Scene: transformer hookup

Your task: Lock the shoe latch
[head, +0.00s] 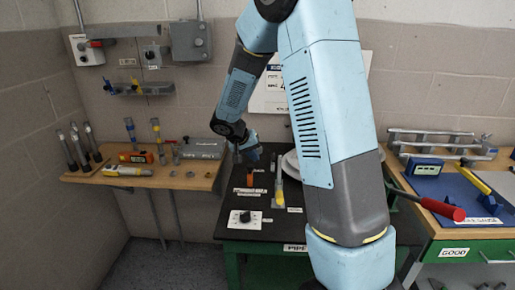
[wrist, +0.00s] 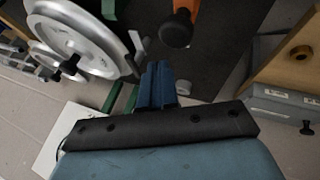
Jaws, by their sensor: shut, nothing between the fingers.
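My gripper (wrist: 160,88) is shut and empty, its blue fingers together in the wrist view. In the head view my gripper (head: 249,154) is above the back left part of the black table (head: 232,222). Beyond the fingertips in the wrist view, and apart from them, is an orange part with a round black knob (wrist: 176,29). A small orange part (head: 250,180) also stands on the black table in the head view, below my gripper. I cannot tell for certain which part is the shoe latch, or whether it is locked.
White discs (wrist: 85,45) stand left of the fingers in the wrist view. My arm hides part of the table's right side.

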